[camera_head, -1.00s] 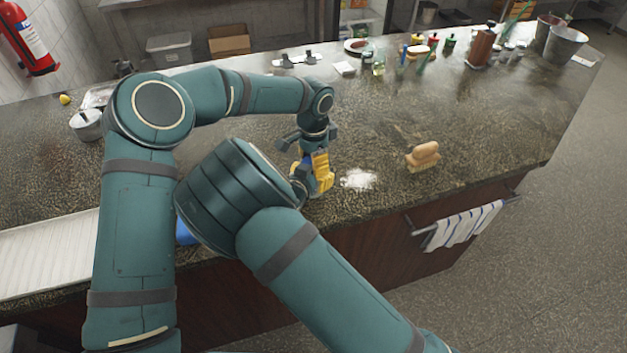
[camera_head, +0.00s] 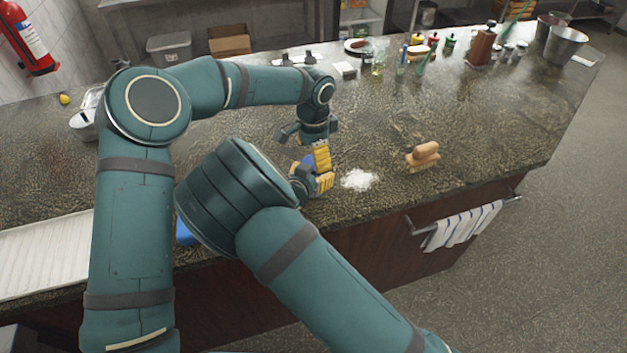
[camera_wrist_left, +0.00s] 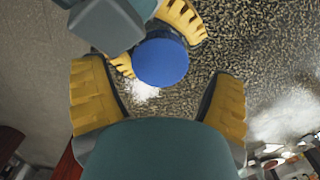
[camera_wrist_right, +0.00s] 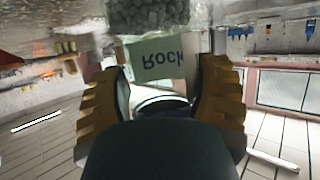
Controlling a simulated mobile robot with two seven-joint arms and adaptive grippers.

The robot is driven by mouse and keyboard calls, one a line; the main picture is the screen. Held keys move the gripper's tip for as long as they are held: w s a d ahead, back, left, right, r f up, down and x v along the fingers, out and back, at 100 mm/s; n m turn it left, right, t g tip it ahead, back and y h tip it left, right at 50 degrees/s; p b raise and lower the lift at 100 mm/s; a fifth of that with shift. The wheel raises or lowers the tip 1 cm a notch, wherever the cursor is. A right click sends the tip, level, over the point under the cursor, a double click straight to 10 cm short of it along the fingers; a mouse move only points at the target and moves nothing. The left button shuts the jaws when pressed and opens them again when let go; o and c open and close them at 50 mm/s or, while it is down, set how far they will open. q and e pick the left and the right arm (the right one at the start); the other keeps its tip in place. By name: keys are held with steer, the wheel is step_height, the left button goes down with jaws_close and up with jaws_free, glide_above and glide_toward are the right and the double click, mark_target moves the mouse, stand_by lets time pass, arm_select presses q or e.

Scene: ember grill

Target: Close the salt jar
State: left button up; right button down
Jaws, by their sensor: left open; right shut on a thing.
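A sliver of the blue lid shows in the head view (camera_head: 308,161). My left gripper (camera_wrist_left: 165,95) is open and apart from the lid, above it; it shows in the head view (camera_head: 320,155).
Spilled white salt (camera_head: 358,179) lies on the counter (camera_head: 400,125) right of the grippers. A white ribbed tray (camera_head: 45,255) is at left. A striped towel (camera_head: 465,226) hangs at the front. Bottles stand at the back.

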arm_select(q)
step_height(320, 180, up, 2)
steer(key=shift+r, duration=0.1)
steer(key=shift+o, duration=0.3)
steer(key=n, duration=0.2)
steer(key=r+n, duration=0.1)
steer(key=shift+r+n, duration=0.3)
steer(key=shift+n, duration=0.1)
steer(key=r+n, duration=0.1)
steer(key=n, duration=0.2)
steer(key=shift+r+n, duration=0.35)
steer(key=shift+n, duration=0.05)
steer(key=shift+f, duration=4.05)
steer(key=shift+c, duration=0.4)
